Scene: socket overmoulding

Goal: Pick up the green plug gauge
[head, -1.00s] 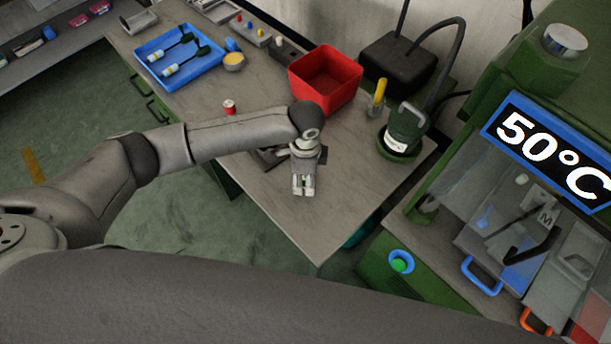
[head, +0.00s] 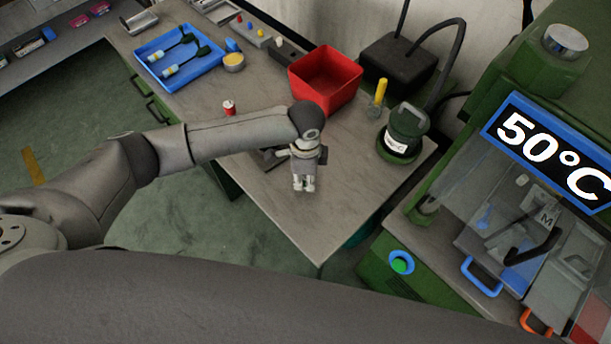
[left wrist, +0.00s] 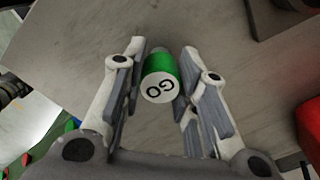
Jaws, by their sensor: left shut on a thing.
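The green plug gauge (left wrist: 161,75) shows in the left wrist view as a short green cylinder with a white end face marked GO. It sits between the two fingers of my left gripper (left wrist: 158,62), which is shut on it. In the head view my left gripper (head: 304,186) points down over the front part of the grey worktop (head: 330,215). The gauge cannot be made out there, hidden by the fingers. My right gripper is in neither view.
A red bin (head: 327,78) stands behind the gripper, with a green pot (head: 404,130) to its right. A small red spool (head: 229,108) and a blue tray (head: 180,55) lie further left. A machine with a 50°C sign (head: 550,150) stands at the right.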

